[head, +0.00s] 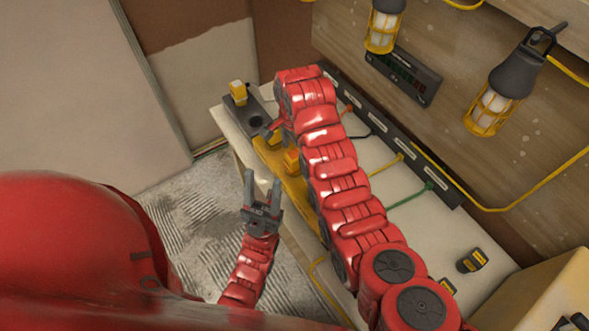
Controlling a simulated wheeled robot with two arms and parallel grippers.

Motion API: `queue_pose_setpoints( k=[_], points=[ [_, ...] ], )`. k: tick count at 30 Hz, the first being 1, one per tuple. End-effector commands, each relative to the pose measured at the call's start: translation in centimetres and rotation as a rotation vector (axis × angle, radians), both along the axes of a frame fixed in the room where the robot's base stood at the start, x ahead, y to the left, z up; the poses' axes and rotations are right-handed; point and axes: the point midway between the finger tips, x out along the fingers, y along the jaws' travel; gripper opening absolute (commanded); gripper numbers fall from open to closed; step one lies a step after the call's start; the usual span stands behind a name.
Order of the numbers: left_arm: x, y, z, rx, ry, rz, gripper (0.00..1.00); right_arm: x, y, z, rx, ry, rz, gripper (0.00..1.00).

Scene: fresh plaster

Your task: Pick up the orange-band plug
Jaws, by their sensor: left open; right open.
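I cannot clearly make out an orange-band plug. A short orange-red cable (347,109) comes from the dark socket strip (385,128), and my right arm hides its other end. My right arm reaches across the bench to its far left part. My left gripper (262,188) is open and empty, fingers pointing up in the picture, over the floor beside the bench's front edge.
Black, yellow and green (408,197) cables cross the bench. Caged lamps (492,108) hang along the wall.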

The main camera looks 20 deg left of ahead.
Motion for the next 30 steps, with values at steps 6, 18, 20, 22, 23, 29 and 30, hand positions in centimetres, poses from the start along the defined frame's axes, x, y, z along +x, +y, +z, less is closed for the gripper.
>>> queue_pose_setpoints(
  k=[6,18,20,22,23,29,30],
  points=[
    [0.0,0.0,0.7,0.000,0.000,0.000,0.50,-0.1,0.0,-1.0,-0.003,0.004,0.001,0.90],
    [0.0,0.0,3.4,0.000,0.000,0.000,0.50,0.0,-0.1,-5.4,-0.003,0.002,0.000,0.90],
    [0.0,0.0,3.5,0.000,0.000,0.000,0.50,0.0,-0.1,-5.7,-0.001,-0.001,0.000,0.90],
    [0.0,0.0,3.5,0.000,0.000,0.000,0.50,0.0,-0.1,-5.8,0.000,-0.001,0.000,0.90],
    [0.0,0.0,3.5,0.000,0.000,0.000,0.50,0.0,-0.1,-5.9,0.000,-0.001,0.000,0.90],
    [0.0,0.0,3.4,0.000,-0.001,0.000,0.50,0.0,-0.1,-5.9,0.000,-0.001,0.000,0.86],
    [0.0,0.0,3.4,0.000,0.000,0.000,0.50,0.0,-0.1,-5.9,0.000,-0.001,0.000,0.79]
  ],
)
